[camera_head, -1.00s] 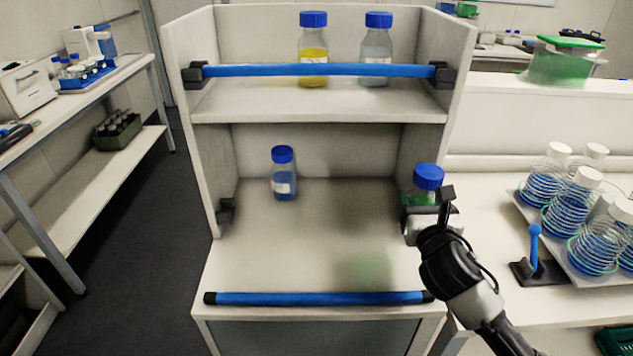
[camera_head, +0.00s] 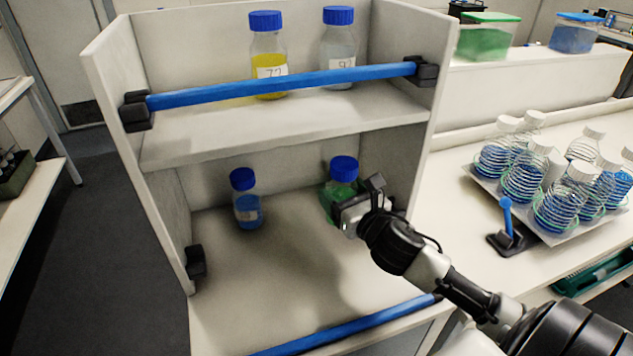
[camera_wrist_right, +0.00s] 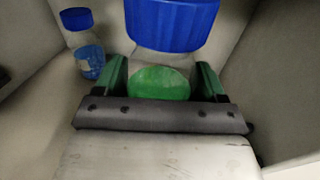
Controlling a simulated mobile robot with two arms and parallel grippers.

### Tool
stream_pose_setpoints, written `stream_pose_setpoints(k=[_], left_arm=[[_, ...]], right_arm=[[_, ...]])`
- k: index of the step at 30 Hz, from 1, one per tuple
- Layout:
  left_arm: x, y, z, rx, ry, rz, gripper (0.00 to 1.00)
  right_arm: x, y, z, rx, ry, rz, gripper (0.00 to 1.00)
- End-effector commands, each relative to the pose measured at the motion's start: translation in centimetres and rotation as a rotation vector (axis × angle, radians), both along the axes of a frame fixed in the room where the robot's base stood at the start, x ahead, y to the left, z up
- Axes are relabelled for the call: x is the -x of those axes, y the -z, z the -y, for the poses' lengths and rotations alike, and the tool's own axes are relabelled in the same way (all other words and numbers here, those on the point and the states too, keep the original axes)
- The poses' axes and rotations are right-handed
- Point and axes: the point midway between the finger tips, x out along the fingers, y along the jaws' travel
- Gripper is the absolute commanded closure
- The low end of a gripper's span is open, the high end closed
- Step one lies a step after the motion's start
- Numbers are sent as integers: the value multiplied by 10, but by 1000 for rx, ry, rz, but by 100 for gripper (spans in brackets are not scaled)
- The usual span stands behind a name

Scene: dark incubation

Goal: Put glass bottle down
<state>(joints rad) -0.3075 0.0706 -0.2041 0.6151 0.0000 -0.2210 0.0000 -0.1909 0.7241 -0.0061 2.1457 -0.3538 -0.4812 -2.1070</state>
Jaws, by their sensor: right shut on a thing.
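A glass bottle with a blue cap and green liquid (camera_head: 341,183) is inside the lower compartment of the white shelf unit, towards its right wall. My right gripper (camera_head: 345,208) is shut on this bottle. In the right wrist view the green bottle (camera_wrist_right: 172,35) stands between the two green finger pads (camera_wrist_right: 160,82), upright relative to the gripper. Whether its base touches the shelf floor cannot be told, as the gripper hides part of it. My left gripper is not in view.
A blue-capped bottle with blue liquid (camera_head: 247,200) stands to the left on the lower shelf (camera_head: 270,265). A blue bar (camera_head: 345,328) runs along the front edge. Yellow (camera_head: 268,60) and clear (camera_head: 338,50) bottles stand on the upper shelf. Shelf floor between the lower bottles is clear.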

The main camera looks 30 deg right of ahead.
Motion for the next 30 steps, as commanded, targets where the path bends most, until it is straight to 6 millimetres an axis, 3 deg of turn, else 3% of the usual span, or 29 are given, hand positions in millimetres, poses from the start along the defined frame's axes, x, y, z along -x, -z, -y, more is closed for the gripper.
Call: stream_pose_setpoints(k=[9,16,18,25,30], left_arm=[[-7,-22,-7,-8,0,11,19],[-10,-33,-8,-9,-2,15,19],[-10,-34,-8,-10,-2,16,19],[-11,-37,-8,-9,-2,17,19],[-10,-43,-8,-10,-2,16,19]], right_arm=[[-78,-6,19,-3,3,5,66],[-124,-4,29,-3,2,4,66],[-120,15,28,-7,1,-2,66],[-120,35,28,-3,0,1,66],[-120,62,28,-5,2,0,66]])
